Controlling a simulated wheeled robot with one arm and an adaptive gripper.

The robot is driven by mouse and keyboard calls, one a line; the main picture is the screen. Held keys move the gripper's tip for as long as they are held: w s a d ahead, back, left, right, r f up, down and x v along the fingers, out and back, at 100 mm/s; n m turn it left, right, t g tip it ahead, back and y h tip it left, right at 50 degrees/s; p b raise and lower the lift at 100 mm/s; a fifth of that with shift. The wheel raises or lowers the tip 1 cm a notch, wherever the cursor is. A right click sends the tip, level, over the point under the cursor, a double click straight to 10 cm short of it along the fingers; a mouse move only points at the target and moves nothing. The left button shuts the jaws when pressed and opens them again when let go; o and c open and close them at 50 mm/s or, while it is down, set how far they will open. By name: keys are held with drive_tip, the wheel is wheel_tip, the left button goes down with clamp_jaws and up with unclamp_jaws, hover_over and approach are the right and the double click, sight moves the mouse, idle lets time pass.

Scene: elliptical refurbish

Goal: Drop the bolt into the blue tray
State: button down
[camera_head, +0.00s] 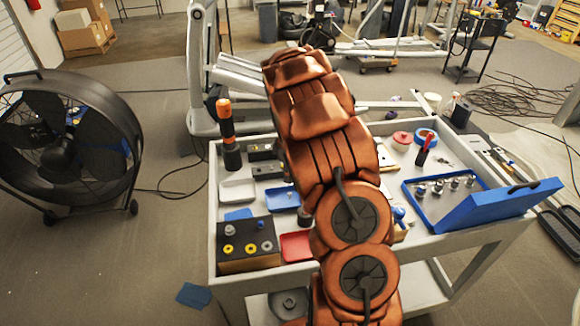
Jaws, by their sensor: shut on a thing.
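My copper-coloured arm rises over the cart from the bottom centre.
The grey cart (232,282) also carries a red tray (296,246), a pale tray (237,190), a black block with knobs (247,246), an orange-topped tool (227,135) and an open blue case (490,207). A large fan (62,145) stands left. Exercise-machine frames (201,70) stand behind.

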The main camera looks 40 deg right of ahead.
drive_tip(key=shift+f, duration=0.65)
drive_tip(key=c, duration=1.1)
unclamp_jaws()
drive_tip(key=shift+o, duration=0.2)
drive_tip(key=shift+r, duration=0.15)
wheel_tip(320, 180, up, 12)
